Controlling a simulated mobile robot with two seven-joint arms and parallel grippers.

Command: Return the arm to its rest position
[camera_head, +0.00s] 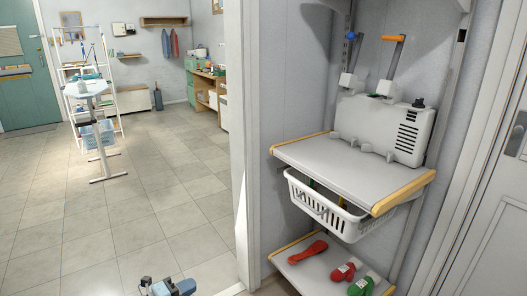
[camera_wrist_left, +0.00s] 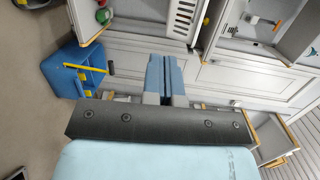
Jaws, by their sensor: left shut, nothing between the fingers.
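My left gripper (camera_head: 168,287) shows at the bottom edge of the head view, over the tiled floor and left of the door frame. Only its blue and dark end is in the picture; the rest of the arm is cut off. In the left wrist view its two blue fingers (camera_wrist_left: 164,72) are pressed together with nothing between them. The gripper is apart from the shelf unit. My right gripper is in neither view.
A shelf (camera_head: 330,168) holds a grey machine (camera_head: 378,128), with a white basket (camera_head: 325,210) below. Red and green tools (camera_head: 306,253) lie on the lower shelf. The wrist view shows a blue bin (camera_wrist_left: 62,72) and white cabinets (camera_wrist_left: 250,84).

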